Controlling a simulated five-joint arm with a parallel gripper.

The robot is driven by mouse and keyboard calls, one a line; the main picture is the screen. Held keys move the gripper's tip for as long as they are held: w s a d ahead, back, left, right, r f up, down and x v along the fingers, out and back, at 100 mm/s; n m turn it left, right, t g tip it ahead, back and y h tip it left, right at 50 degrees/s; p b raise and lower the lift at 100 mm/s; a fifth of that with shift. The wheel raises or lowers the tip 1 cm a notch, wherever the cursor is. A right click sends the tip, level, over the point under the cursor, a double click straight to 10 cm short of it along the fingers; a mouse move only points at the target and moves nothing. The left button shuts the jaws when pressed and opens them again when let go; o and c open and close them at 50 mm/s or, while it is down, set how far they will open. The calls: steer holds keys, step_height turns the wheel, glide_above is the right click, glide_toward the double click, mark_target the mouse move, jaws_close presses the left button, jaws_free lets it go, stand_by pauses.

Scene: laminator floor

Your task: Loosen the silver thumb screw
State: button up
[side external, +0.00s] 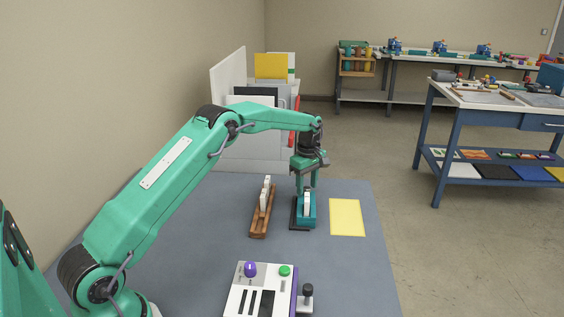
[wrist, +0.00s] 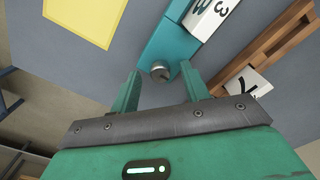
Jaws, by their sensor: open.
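The silver thumb screw (wrist: 160,71) shows in the wrist view as a small round metal knob at the near end of a teal block (wrist: 174,38). A white numbered plate (wrist: 211,14) stands in that block. My gripper (wrist: 161,77) is open, with one green finger on each side of the screw and visible gaps between. In the side view my gripper (side external: 306,182) points down over the teal block (side external: 306,213). The screw is hidden there. I cannot tell how tight the screw is.
A wooden rack (side external: 261,222) with white plates stands left of the block. A yellow sheet (side external: 347,217) lies to the right. A control box (side external: 262,292) with purple and green knobs sits at the front. The blue-grey table (side external: 210,235) is clear between them.

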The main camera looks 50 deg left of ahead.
mark_target(307, 189)
steer(key=shift+r, duration=0.1)
steer(key=shift+r, duration=3.8)
steer(key=s+d+r+m+t, duration=0.1)
steer(key=s+d+r+m, duration=0.35)
steer(key=s+r, duration=0.4)
steer(key=s+d+r+m+t, duration=0.2)
steer(key=s+d+r+m, duration=0.25)
steer(key=s+r, duration=0.4)
steer(key=s+d+f+m+t, duration=0.1)
steer(key=s+m, duration=0.3)
steer(key=s, duration=0.7)
steer(key=s+d+f+m+t, duration=0.1)
steer(key=s+d+f+m, duration=0.2)
steer(key=s, duration=0.8)
steer(key=shift+d+f+m+t, duration=0.15)
steer(key=shift+f+m+t, duration=0.15)
steer(key=shift+f+m, duration=0.7)
